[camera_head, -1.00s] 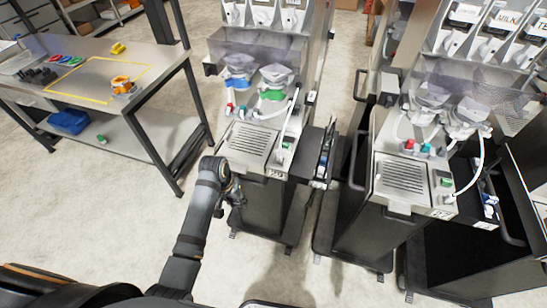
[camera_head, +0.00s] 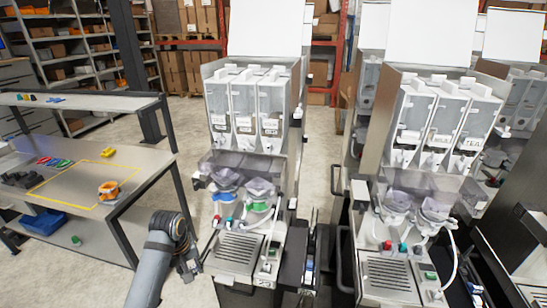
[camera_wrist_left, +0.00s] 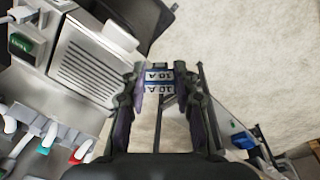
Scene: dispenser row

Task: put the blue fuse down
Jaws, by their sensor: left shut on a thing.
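My left gripper (camera_head: 188,268) hangs in the air just left of the left dispenser's drip tray in the head view. In the left wrist view the gripper (camera_wrist_left: 163,76) is shut on a small fuse (camera_wrist_left: 158,83) with blue parts and white "10 A" labels. The fuse sits between the fingertips, above the floor. It is too small to make out in the head view. My right gripper is not in view.
A steel workbench (camera_head: 150,168) with a yellow taped outline stands at the left, with an orange device (camera_head: 109,190) on it. A blue bin (camera_head: 43,222) is on its lower shelf. The left dispenser (camera_head: 246,110) and right dispenser (camera_head: 440,120) stand close by.

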